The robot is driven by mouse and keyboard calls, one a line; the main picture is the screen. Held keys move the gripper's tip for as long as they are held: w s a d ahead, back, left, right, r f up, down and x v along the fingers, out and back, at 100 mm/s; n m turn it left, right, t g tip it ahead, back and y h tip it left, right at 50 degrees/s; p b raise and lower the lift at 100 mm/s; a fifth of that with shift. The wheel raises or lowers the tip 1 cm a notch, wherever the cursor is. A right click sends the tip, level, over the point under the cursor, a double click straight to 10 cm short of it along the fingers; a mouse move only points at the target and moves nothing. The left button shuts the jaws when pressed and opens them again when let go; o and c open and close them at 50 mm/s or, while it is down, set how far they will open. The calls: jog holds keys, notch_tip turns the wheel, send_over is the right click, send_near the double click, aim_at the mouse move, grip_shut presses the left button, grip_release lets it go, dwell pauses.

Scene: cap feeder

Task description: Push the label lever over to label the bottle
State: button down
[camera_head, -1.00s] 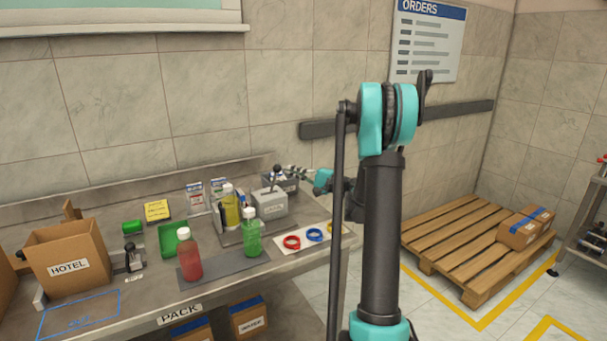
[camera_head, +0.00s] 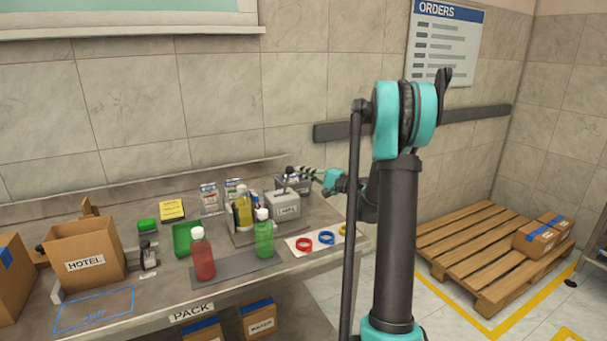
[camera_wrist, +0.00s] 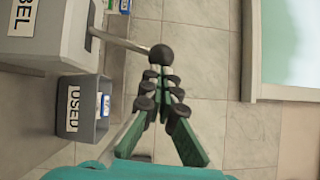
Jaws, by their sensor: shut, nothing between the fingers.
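The grey label machine (camera_head: 284,207) stands at the back of the bench, and its box also shows in the wrist view (camera_wrist: 62,35). Its lever (camera_wrist: 125,42) is a metal rod with a dark round knob (camera_wrist: 161,54). My gripper (camera_wrist: 160,72) is shut and empty, its fingertips right at the knob; I cannot tell whether they touch. In the head view my gripper (camera_head: 306,172) is just right of the knob (camera_head: 289,170). A yellow bottle (camera_head: 243,210) with a pale cap stands upright just left of the machine.
A grey bin marked USED (camera_wrist: 82,110) sits beside the machine. A red bottle (camera_head: 202,258) and green bottle (camera_head: 264,238) stand on a dark mat in front. Coloured rings lie on a white sheet (camera_head: 291,243). A HOTEL box (camera_head: 84,262) is at left.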

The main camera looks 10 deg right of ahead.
jog(key=shift+s+a+r+n+g+h, duration=0.15)
jog(key=shift+a+r+n+h, duration=0.1)
jog(key=shift+a+n, duration=0.15)
jog(key=shift+s+a+r+n+g+h, duration=0.15)
jog(key=shift+a+r+n, duration=0.15)
jog(key=shift+a, duration=0.15)
jog(key=shift+s+a+r+n+g+h, duration=0.25)
jog(key=shift+a+n+h, duration=0.2)
jog(key=shift+a+n, duration=0.35)
jog(key=shift+s+a+r+n+g+h, duration=0.15)
jog(key=shift+s+a+n+h, duration=0.25)
jog(key=shift+a, duration=0.6)
jog(key=shift+s+a+r+n+g+h, duration=0.1)
jog(key=shift+s+a+n+g+h, duration=0.1)
jog(key=shift+a+n+h, duration=0.45)
jog(key=shift+a, duration=0.3)
